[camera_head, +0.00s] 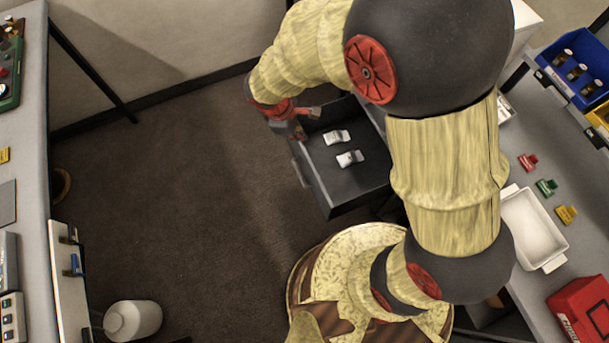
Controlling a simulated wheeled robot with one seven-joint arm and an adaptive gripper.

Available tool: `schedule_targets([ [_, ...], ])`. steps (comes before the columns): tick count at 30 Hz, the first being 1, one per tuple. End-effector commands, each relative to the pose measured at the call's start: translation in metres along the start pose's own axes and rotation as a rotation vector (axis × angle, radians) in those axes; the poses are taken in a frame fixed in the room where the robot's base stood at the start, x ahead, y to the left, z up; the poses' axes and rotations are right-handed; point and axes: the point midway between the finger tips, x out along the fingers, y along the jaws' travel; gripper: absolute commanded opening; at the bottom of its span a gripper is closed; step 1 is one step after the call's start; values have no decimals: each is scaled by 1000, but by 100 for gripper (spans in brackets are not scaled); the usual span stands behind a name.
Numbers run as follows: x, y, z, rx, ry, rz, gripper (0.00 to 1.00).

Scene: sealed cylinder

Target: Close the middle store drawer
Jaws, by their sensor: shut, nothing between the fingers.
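The drawer (340,195) is dark grey and stands pulled out under the right-hand bench, left of my arm. Two small white items (343,146) lie on its floor. Part of the drawer and its cabinet are hidden behind my arm, so I cannot tell which drawer of the stack it is. My gripper (299,132) is shut and empty at the drawer's far left corner, close to the front panel. I cannot tell whether it touches the panel.
The right bench (554,235) carries a white tray (532,228), a red case (582,312), a blue bin (578,68) and small coloured parts. A white jug (133,320) stands at lower left. The floor left of the drawer is clear.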

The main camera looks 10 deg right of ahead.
Motion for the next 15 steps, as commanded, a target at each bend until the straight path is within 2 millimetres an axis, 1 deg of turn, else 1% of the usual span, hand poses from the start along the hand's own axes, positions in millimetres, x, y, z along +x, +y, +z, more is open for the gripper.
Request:
schedule_targets([
  [1, 30, -14, -18, -96, -25, -11, 0],
  [3, 62, -29, -38, -216, -50, -17, 0],
  [6, 101, -49, -60, -363, -77, -25, 0],
  [9, 128, -66, -73, -470, -96, -31, 0],
  [10, 134, -70, -76, -493, -99, -33, 0],
  [12, 145, -76, -81, -535, -104, -34, 0],
  [15, 154, -82, -83, -563, -110, -38, 0],
])
